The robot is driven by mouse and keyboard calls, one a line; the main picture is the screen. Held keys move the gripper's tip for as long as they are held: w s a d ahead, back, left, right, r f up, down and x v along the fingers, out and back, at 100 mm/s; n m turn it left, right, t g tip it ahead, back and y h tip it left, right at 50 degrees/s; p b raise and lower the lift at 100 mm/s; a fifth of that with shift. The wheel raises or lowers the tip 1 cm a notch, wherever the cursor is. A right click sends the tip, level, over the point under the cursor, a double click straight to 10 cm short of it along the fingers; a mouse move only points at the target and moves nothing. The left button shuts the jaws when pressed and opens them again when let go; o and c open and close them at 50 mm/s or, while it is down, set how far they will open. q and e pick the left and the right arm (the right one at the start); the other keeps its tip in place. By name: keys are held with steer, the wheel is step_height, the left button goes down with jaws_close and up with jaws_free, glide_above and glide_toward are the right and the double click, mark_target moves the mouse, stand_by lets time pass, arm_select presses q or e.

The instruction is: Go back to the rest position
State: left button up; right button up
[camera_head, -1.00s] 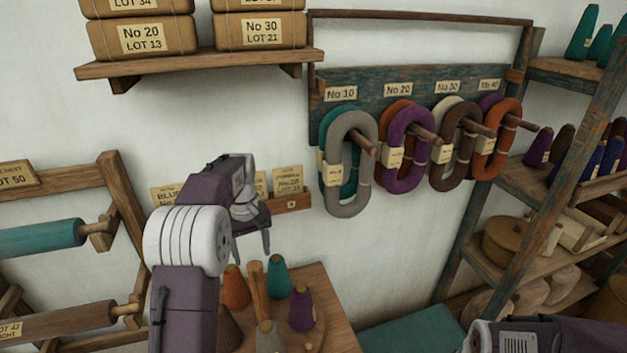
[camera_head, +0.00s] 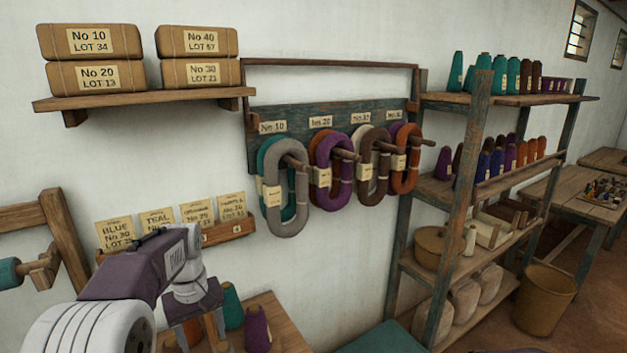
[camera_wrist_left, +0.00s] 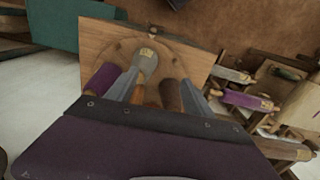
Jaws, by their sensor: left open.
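My left gripper (camera_head: 198,330) hangs at the lower left of the head view, its fingers pointing down over a small wooden table (camera_head: 287,325) with yarn cones. The jaws are open. In the left wrist view the two grey fingers (camera_wrist_left: 160,92) stand apart above the table's round base, with a grey cone (camera_wrist_left: 147,60), a purple cone (camera_wrist_left: 103,78) and a brown cone (camera_wrist_left: 170,95) below. I cannot tell whether the fingers touch any cone. In the head view a teal cone (camera_head: 231,306) and a purple cone (camera_head: 257,330) stand beside the gripper. My right gripper is out of view.
A wall rack (camera_head: 330,118) holds several yarn hanks on pegs. A shelf (camera_head: 150,97) with wrapped bundles is above. A card holder (camera_head: 225,232) is behind my left arm. A shelving unit (camera_head: 470,190) and a basket (camera_head: 545,298) stand right.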

arm_select(q)
steer(key=s+d+f+m+b, duration=0.2)
steer(key=s+d+f+m, duration=0.1)
steer(key=s+f, duration=0.5)
steer(key=s+d+f+m+t+b, duration=0.1)
steer(key=s+d+f+m+b, duration=0.2)
steer(key=s+f, duration=0.6)
steer(key=shift+s+f+m+b, duration=0.25)
steer(key=shift+f+m+b, duration=0.05)
steer(key=shift+f, duration=0.3)
steer(key=shift+w, duration=0.1)
